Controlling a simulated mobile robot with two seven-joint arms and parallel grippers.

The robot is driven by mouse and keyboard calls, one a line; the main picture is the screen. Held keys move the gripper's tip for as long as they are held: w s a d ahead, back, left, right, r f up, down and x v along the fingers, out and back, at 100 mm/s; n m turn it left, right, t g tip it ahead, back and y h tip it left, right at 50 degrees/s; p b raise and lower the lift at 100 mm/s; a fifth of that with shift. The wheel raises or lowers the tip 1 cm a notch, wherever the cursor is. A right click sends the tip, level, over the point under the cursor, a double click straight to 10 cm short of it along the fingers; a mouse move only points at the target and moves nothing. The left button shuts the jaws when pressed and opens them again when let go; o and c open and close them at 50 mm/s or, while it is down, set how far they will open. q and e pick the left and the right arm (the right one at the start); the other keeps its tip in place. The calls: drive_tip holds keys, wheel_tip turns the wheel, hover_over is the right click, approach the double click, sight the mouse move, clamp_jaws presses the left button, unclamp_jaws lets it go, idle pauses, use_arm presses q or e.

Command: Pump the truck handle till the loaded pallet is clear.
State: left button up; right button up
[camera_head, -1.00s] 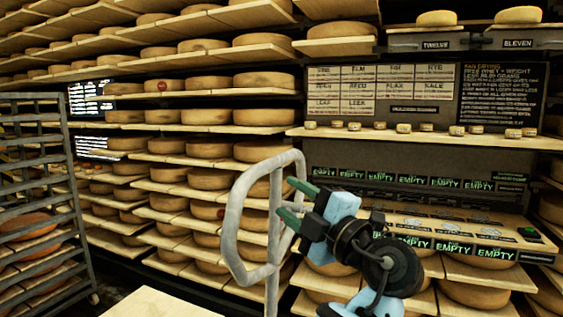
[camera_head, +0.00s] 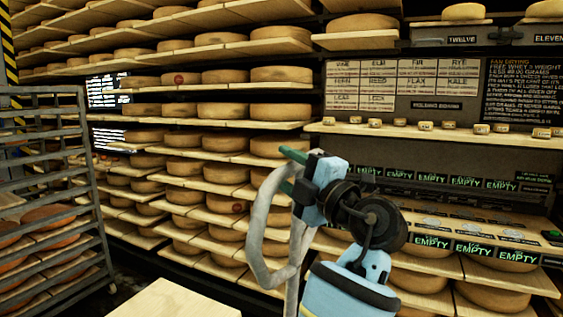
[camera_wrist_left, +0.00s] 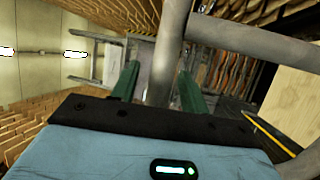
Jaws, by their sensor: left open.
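The truck handle (camera_head: 255,245), a grey tubular loop on a shaft, stands at the lower middle of the head view. My left gripper (camera_head: 287,170) is at the top of the loop, its green fingers pointing left, and it hides part of the handle. In the left wrist view a grey bar of the handle (camera_wrist_left: 160,85) passes between the spread fingers of the gripper (camera_wrist_left: 158,72), with gaps visible beside it. The gripper is open. I cannot make out the loaded pallet or the truck's forks. My right gripper is not in view.
A grey rack (camera_head: 85,200) with cheeses stands at the left. Shelves of cheese wheels (camera_head: 225,110) fill the back. A pale wooden top (camera_head: 165,300) lies at the bottom, left of the handle.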

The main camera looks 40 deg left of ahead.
use_arm(q)
drive_tip(key=shift+x, duration=0.85)
drive_tip(key=shift+c, duration=0.5)
clamp_jaws()
